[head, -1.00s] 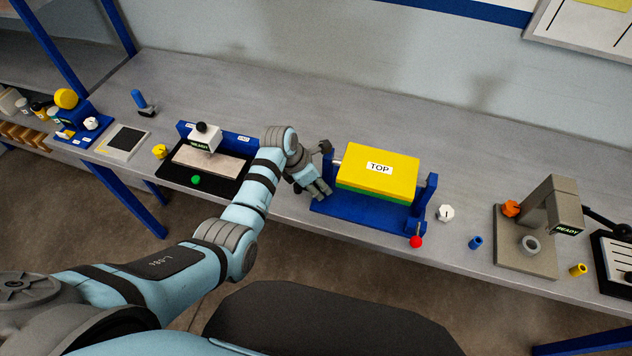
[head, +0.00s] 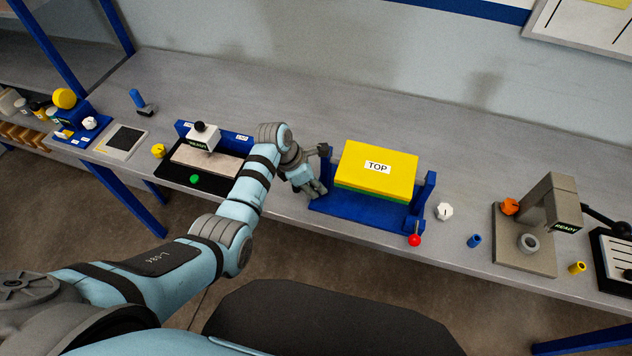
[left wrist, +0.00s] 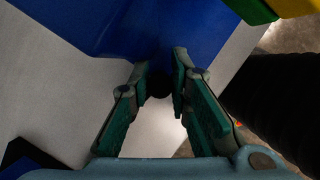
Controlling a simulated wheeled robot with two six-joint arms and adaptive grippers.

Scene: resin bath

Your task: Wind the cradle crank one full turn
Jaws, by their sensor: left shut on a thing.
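The blue cradle (head: 358,211) stands near the front edge of the bench and holds a block (head: 372,183), yellow on top and green below, with a "TOP" label facing up. A red ball knob (head: 414,240) is at the cradle's right front. My left gripper (head: 317,191) is at the cradle's left end, with its fingers pointing down. In the left wrist view its fingers close around a small dark round piece (left wrist: 158,87) beside the blue cradle, which looks like the crank handle. The rest of the crank is mostly hidden by my gripper. My right gripper is out of view.
Left of my arm is a black tray (head: 176,180) with a pale slab and a green button. Right of the cradle are a white knob (head: 444,211), a blue cylinder (head: 474,241) and a grey press (head: 547,220). The bench behind the cradle is clear.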

